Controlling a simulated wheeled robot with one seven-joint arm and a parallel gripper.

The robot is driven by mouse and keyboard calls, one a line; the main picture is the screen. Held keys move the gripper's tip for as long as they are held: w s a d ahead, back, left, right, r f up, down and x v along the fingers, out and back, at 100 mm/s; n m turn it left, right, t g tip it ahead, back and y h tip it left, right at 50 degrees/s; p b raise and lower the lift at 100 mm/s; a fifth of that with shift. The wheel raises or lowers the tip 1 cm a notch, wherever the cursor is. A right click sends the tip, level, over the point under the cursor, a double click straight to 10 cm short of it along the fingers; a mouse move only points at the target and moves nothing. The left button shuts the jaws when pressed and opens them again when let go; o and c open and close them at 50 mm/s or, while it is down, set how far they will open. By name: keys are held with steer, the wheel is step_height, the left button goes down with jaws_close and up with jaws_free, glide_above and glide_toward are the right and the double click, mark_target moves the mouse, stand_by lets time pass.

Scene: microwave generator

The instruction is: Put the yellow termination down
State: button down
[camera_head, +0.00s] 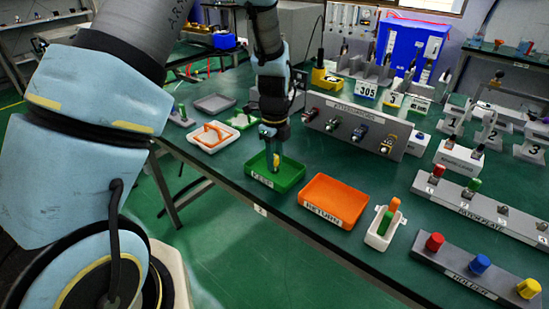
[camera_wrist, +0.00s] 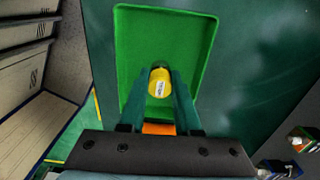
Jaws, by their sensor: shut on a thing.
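My gripper (camera_head: 275,165) points down over the green tray (camera_head: 291,181), which bears a label on its front. The wrist view shows my gripper (camera_wrist: 160,85) shut on the yellow termination (camera_wrist: 160,88), a small yellow cylinder with a white label on its end. The termination is within the outline of the green tray (camera_wrist: 209,40). I cannot tell whether it touches the tray floor. In the head view my fingers hide most of the termination.
An orange tray (camera_head: 335,200) labelled RETURN stands right of the green tray. A white holder (camera_head: 380,240) with green and orange pieces is further right. A holder rack (camera_head: 460,272) with red, blue and yellow caps is at front right. A white tray with an orange cable (camera_head: 210,136) stands left.

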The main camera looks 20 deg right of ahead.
steer(key=shift+s+f+b, duration=0.1)
steer(key=shift+f+b, duration=0.4)
steer(key=shift+f, duration=0.2)
steer(key=c, duration=0.8)
jaws_free()
steer(key=shift+a, duration=0.15)
steer(key=shift+o, duration=0.9)
steer(key=shift+r+p, duration=0.35)
step_height(320, 180, up, 13)
steer(key=b, duration=0.2)
steer(key=w+a+n, duration=0.2)
steer(key=a+n, duration=1)
steer(key=a, duration=0.2)
steer(key=s+a+n, duration=0.3)
steer(key=a+n, duration=0.5)
steer(key=s+a+n+t, duration=0.1)
steer(key=s+a+n, duration=0.2)
steer(key=a+n, duration=0.5)
steer(key=shift+s+a+f+n+t, duration=0.2)
steer(key=shift+a+f+n+t, duration=0.1)
steer(key=shift+n, duration=0.2)
